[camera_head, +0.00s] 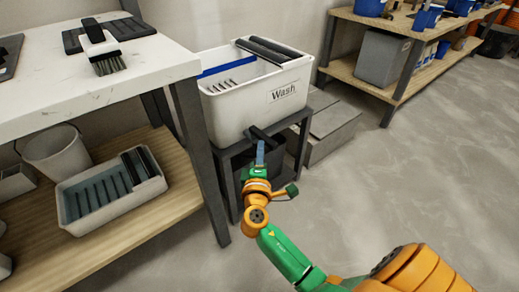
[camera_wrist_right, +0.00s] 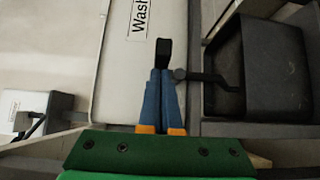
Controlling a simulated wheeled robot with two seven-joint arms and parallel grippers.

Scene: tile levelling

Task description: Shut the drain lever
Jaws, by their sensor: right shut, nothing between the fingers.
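A white wash basin (camera_head: 228,108) labelled "Wash" stands on a dark metal stand; its side also shows in the right wrist view (camera_wrist_right: 118,75). The black drain lever (camera_head: 262,134) sticks out low on the basin's front. In the right wrist view the lever's black end (camera_wrist_right: 163,50) shows just beyond my fingertips. My right gripper (camera_head: 260,150) is shut and empty, its blue fingers (camera_wrist_right: 162,78) pointing at the lever. I cannot tell whether they touch it. The fingers hide part of the lever. My left gripper is not in view.
A dark bucket (camera_wrist_right: 258,70) sits under the basin, inside the stand (camera_head: 303,125). A white workbench (camera_head: 60,75) with a brush (camera_head: 101,47) stands at left, with a tray (camera_head: 112,190) on its lower shelf. Open floor (camera_head: 400,170) lies to the right.

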